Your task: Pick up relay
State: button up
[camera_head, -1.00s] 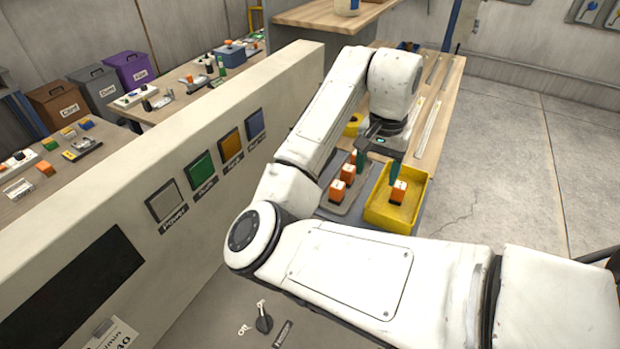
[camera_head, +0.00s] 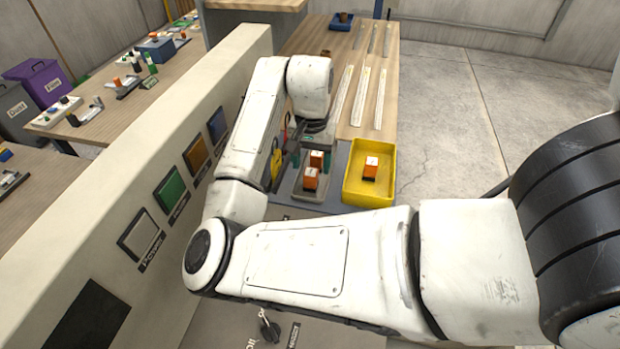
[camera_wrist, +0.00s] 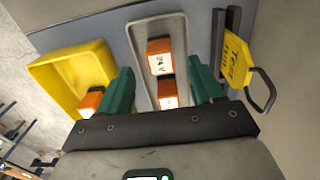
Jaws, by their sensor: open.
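Two orange relays with white tops sit in a grey tray (camera_head: 297,188). The farther relay (camera_head: 317,158) and the nearer relay (camera_head: 311,178) both show in the head view. A third relay (camera_head: 370,168) sits in a yellow bin (camera_head: 353,190) to their right. In the wrist view, my gripper (camera_wrist: 162,85) is open over the grey tray (camera_wrist: 172,24). One relay (camera_wrist: 160,57) lies ahead, roughly between the green fingertips. Another relay (camera_wrist: 167,95) lies between the fingers, partly hidden by the gripper base. The fingers appear apart from both.
A yellow tag with a dark handle (camera_wrist: 238,65) stands right of the gripper in the wrist view. A long beige panel wall with coloured buttons (camera_head: 170,185) runs close along the arm's left. Metal strips (camera_head: 361,97) lie on the wooden table beyond.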

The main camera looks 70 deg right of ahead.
aim_at(311, 172)
jog(key=shift+f+p, duration=0.4)
jog(key=shift+f, duration=1.85)
jog(key=c, duration=1.1)
jog(key=shift+r, duration=0.15)
